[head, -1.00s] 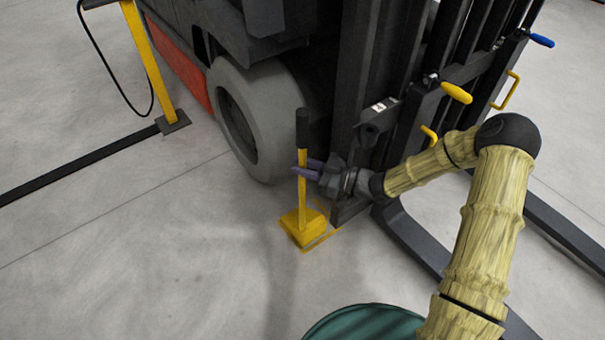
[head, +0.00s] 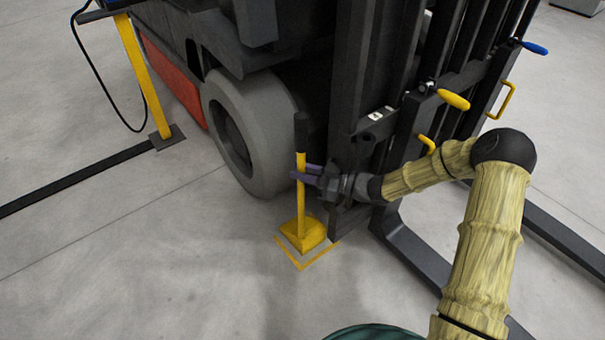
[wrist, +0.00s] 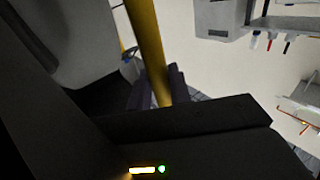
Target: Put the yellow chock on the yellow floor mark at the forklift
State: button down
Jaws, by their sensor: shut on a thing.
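The yellow chock (head: 303,234) has a wedge-like base and an upright yellow handle with a black grip on top. My gripper (head: 305,173), with purple fingers, is shut on the handle below the black grip. The wrist view shows the yellow handle (wrist: 146,45) between the fingers (wrist: 160,88). The yellow floor mark (head: 300,267) is a thin outline; its near corner shows bare in front of the chock's base. The base covers the far part of the mark in the head view. I cannot tell whether the base touches the floor.
The forklift's grey wheel (head: 250,130) stands just behind and left of the chock. Its dark mast (head: 365,80) and fork (head: 412,245) are to the right. A yellow post (head: 145,75) stands at upper left.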

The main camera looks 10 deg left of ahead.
jog(key=shift+r, duration=0.15)
jog(key=c, duration=1.3)
grip_release()
jog(key=shift+f, duration=0.2)
jog(key=d+p, duration=0.1)
jog(key=d, duration=0.3)
jog(key=s+d+p, duration=0.1)
jog(key=d+p, duration=0.1)
jog(key=d, duration=0.2)
jog(key=d+p, duration=0.2)
jog(key=d, duration=0.2)
jog(key=shift+s, duration=0.35)
